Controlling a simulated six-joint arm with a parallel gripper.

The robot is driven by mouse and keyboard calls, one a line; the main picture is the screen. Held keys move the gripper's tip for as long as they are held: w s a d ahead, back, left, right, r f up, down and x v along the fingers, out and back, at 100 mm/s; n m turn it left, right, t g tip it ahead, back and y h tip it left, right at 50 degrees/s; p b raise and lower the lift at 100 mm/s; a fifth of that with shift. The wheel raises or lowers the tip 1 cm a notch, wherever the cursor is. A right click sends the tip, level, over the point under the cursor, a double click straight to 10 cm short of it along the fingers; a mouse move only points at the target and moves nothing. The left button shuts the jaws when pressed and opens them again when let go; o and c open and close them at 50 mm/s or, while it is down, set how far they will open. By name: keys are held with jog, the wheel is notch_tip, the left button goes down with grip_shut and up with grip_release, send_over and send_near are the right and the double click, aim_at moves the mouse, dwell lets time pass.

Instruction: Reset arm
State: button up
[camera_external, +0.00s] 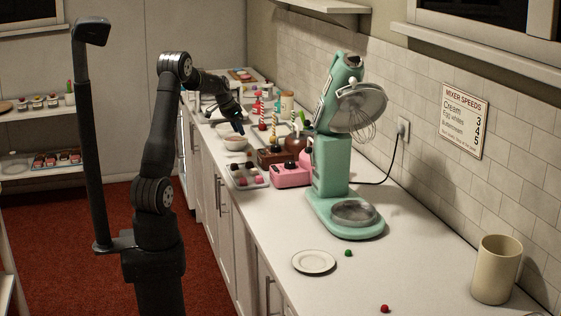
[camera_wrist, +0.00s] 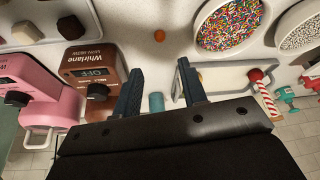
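My gripper (camera_external: 239,127) is over the far part of the white counter, close to a bowl (camera_external: 236,142). In the wrist view its two dark fingers (camera_wrist: 159,70) are spread apart with no object clasped between them. A small blue cylinder (camera_wrist: 156,103) shows in the gap between the fingers, and I cannot tell its distance from them. My arm stands bent at the left of the counter, its upper link upright and its forearm reaching away to the far right.
A pink machine (camera_external: 290,174) and brown machine (camera_wrist: 92,72) stand near the gripper. Sprinkle bowl (camera_wrist: 228,24), orange ball (camera_wrist: 159,36) and striped stick (camera_wrist: 267,101) lie around it.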

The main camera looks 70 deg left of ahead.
aim_at(247, 156)
jog(key=x, duration=1.1)
jog(key=shift+w+f, duration=0.1)
jog(key=shift+f, duration=0.2)
jog(key=r, duration=0.5)
jog(key=shift+w+d+r, duration=0.15)
jog(key=shift+d+r, duration=0.05)
jog(key=shift+d, duration=0.15)
jog(key=w+d+r, duration=0.1)
jog(key=d+r, duration=0.1)
jog(key=d, duration=0.1)
jog(key=w+d+r, duration=0.1)
jog(key=d+r, duration=0.1)
jog(key=d, duration=0.2)
jog(key=w+d+r, duration=0.1)
jog(key=d+r, duration=0.2)
jog(key=shift+w+d+r, duration=0.1)
jog(key=shift+d, duration=0.2)
notch_tip(247, 156, up, 25)
jog(key=w+d+m, duration=0.2)
jog(key=w+d, duration=0.2)
jog(key=d, duration=0.6)
jog(key=shift+d+r+h, duration=0.15)
jog(key=shift+r+h, duration=0.25)
jog(key=shift+r, duration=0.05)
jog(key=shift+o, duration=0.5)
